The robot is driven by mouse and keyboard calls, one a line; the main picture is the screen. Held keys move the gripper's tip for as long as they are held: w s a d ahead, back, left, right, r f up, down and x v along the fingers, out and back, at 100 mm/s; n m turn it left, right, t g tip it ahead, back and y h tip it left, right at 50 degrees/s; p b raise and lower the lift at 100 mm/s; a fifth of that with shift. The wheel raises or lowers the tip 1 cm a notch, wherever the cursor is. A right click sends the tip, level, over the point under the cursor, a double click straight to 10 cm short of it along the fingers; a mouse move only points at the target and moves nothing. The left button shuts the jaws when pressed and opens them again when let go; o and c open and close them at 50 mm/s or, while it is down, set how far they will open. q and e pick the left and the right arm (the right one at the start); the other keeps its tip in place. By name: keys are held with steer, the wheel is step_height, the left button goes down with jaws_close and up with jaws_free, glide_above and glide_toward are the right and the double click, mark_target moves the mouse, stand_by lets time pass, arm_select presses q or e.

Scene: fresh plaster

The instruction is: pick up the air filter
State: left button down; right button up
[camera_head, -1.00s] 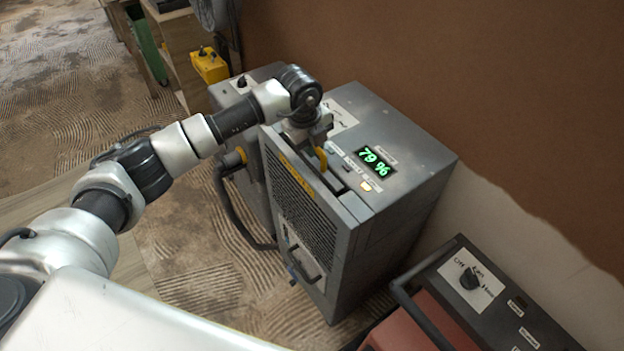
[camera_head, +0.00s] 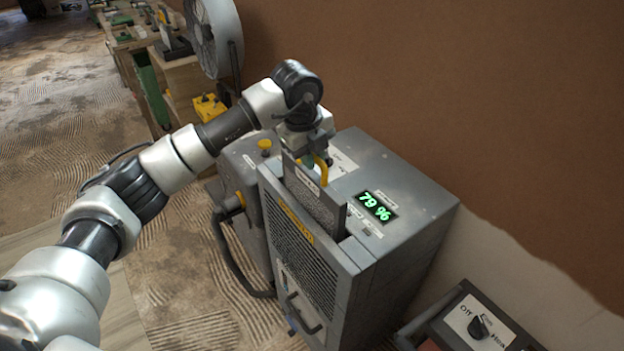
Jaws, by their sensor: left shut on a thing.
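The air filter (camera_head: 318,205) is a flat grey mesh panel with a yellow handle on its top edge. It stands partly raised out of the slot in the top of the grey dehumidifier (camera_head: 412,240); its lower part is hidden inside. My left gripper (camera_head: 317,165) is above the slot, shut on the yellow handle of the filter. The fingertips are partly hidden. My right gripper is not in view.
A red and grey machine with a knob panel (camera_head: 478,322) stands at the lower right. Behind the dehumidifier are a large fan (camera_head: 212,38), a yellow box (camera_head: 208,107) and wooden shelving. A brown plastered wall (camera_head: 450,90) runs close along the right.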

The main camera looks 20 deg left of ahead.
arm_select(q)
step_height(320, 180, up, 19)
steer(key=b, duration=0.2)
steer(key=shift+f, duration=0.2)
stand_by(0.8)
